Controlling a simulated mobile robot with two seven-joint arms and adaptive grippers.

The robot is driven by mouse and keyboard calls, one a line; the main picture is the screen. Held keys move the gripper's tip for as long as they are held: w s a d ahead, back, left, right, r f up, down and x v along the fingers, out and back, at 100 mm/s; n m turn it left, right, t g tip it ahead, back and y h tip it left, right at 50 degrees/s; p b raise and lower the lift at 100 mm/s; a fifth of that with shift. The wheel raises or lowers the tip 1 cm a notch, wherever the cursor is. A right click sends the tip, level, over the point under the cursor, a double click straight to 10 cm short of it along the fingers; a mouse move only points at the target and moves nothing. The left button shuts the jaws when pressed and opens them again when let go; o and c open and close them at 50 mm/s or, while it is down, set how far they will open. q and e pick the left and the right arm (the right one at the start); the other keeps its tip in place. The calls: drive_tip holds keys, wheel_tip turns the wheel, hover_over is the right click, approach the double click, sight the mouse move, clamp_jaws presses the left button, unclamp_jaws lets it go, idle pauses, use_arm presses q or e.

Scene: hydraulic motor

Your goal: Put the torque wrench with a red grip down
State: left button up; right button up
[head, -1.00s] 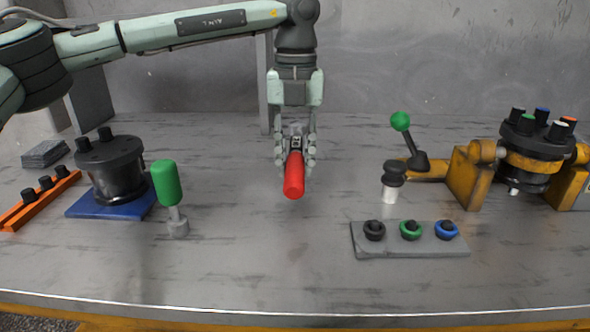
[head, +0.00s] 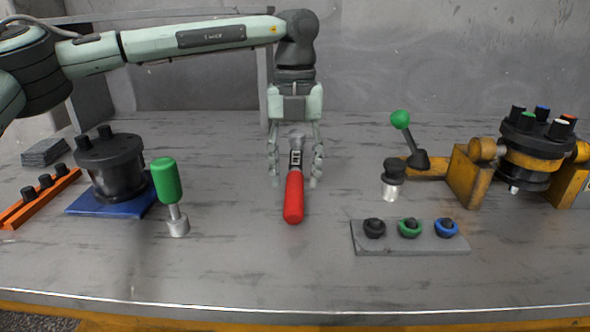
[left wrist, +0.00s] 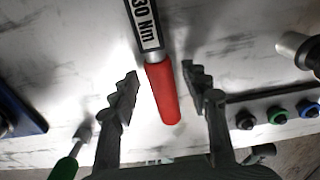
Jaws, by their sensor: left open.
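The torque wrench with a red grip (head: 294,197) lies on the grey table in the middle of the head view, its red end toward the front edge. In the left wrist view its red grip (left wrist: 162,92) and a label ending in "30 Nm" show between the fingers. My left gripper (head: 296,182) is open, with a finger on each side of the wrench and a visible gap to each. In the left wrist view the open fingers (left wrist: 160,90) are clear of the grip. My right gripper is not in view.
A green-handled tool (head: 167,182) stands left of the wrench, near a dark motor (head: 111,168) on a blue plate. On the right are a grey plate (head: 384,246) with several coloured rings, a green-knobbed lever (head: 401,120) and a yellow fixture (head: 468,176). Table around the wrench is clear.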

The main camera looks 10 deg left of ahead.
use_arm(q)
wheel_tip(320, 180, up, 12)
drive_tip(key=shift+w+r, duration=0.15)
drive_tip(key=shift+w, duration=0.05)
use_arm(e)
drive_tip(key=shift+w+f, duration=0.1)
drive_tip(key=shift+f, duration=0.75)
